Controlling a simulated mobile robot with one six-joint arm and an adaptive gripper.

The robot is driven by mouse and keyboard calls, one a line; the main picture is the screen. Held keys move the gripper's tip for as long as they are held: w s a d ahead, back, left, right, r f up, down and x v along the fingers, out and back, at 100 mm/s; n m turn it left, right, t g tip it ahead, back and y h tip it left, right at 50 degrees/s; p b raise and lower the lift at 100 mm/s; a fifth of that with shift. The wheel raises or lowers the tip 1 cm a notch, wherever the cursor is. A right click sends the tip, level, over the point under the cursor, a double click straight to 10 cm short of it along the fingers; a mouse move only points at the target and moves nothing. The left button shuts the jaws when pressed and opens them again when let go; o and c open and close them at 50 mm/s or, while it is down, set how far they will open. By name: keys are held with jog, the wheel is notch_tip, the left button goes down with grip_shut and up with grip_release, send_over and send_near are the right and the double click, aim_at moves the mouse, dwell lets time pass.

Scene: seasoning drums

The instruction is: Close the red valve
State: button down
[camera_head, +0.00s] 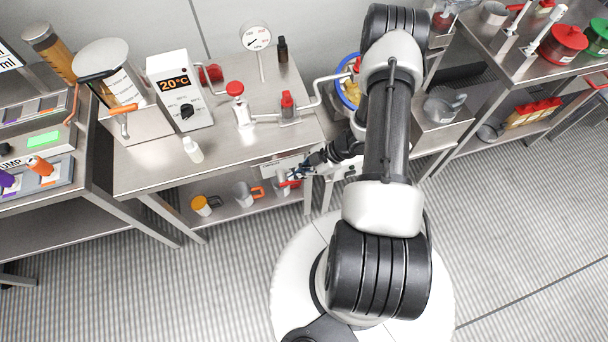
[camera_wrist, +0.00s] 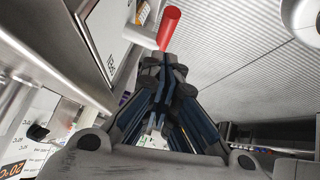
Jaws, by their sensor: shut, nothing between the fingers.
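My gripper (camera_head: 288,172) is shut and empty, in front of the middle table's front edge near its right corner. In the wrist view its closed fingertips (camera_wrist: 164,66) point at a red cylindrical handle (camera_wrist: 169,27), which appears just beyond them; whether they touch it I cannot tell. In the head view a red part (camera_head: 290,184) shows beside the gripper, partly hidden by it. On the table, a red-topped valve (camera_head: 235,89) stands upright on a white pipe, and a smaller red fitting (camera_head: 288,101) sits on the pipe to its right. Which red part is the named valve is unclear.
A white box reading 20°C (camera_head: 180,90), a round gauge (camera_head: 256,38) and a small white bottle (camera_head: 193,149) stand on the middle table (camera_head: 150,170). Mugs (camera_head: 246,194) stand on its lower shelf. My arm hides part of the right side. The striped floor is open in front.

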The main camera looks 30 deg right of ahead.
jog(key=p+v, duration=0.2)
jog(key=v, duration=0.8)
jog(key=shift+s+d, duration=0.15)
jog(key=shift+d, duration=0.15)
jog(key=shift+r, duration=0.15)
